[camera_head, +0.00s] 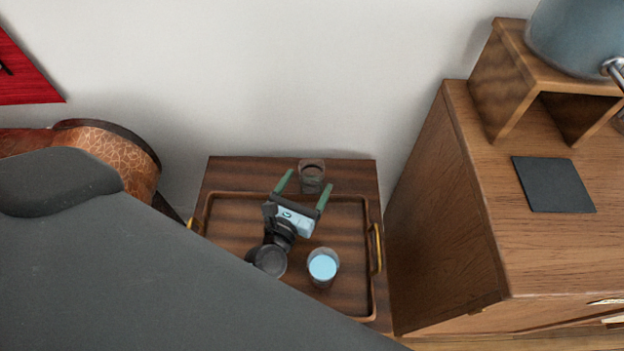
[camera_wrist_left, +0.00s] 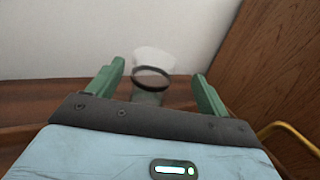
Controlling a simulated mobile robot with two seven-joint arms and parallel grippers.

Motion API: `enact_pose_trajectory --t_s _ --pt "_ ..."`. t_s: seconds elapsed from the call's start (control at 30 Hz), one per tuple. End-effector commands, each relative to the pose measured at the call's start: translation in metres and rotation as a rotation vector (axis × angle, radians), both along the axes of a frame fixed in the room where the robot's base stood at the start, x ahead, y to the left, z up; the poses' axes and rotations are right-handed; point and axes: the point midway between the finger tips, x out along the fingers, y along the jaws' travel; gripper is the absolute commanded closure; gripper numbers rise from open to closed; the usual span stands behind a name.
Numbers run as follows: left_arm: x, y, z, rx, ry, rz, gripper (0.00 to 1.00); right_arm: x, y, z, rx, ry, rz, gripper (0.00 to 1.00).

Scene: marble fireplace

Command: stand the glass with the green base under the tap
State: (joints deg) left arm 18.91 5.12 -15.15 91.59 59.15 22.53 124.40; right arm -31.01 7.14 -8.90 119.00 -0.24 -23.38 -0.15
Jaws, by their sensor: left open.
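A clear glass (camera_head: 312,172) with a dark ring and a dull greenish lower part stands at the back of the small wooden table, behind the tray. In the left wrist view this glass (camera_wrist_left: 151,84) shows ahead, between the green fingers. My left gripper (camera_head: 309,179) is open, its fingertips close to the glass on either side; I cannot tell whether they touch it. It also shows in the left wrist view (camera_wrist_left: 158,72). A metal tap (camera_head: 612,67) sticks out of a blue-grey vessel (camera_head: 575,35) on a wooden stand at right. My right gripper is not in view.
A second glass with a light blue base (camera_head: 322,267) stands on the tray (camera_head: 347,200), near my left wrist. A dark square mat (camera_head: 553,184) lies on the cabinet top (camera_head: 490,185) in front of the stand (camera_head: 510,85). The cabinet's side rises right of the table.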

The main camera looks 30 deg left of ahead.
Motion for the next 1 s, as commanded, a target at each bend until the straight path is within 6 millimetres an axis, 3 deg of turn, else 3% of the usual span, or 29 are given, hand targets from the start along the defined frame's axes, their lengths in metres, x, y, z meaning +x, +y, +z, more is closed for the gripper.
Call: enact_pose_trajectory --t_s 0.1,0.37,0.7,1.0 --pt "0.014 0.001 0.001 0.0 -0.002 0.001 0.21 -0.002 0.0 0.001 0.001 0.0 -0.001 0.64" --pt "0.024 0.003 0.002 0.001 -0.001 0.0 0.21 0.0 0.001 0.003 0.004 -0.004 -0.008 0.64" --pt "0.065 0.011 0.003 0.002 0.0 0.0 0.21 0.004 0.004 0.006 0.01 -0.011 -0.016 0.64" --pt "0.068 0.011 0.003 0.001 0.001 -0.001 0.21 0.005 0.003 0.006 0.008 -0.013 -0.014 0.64"
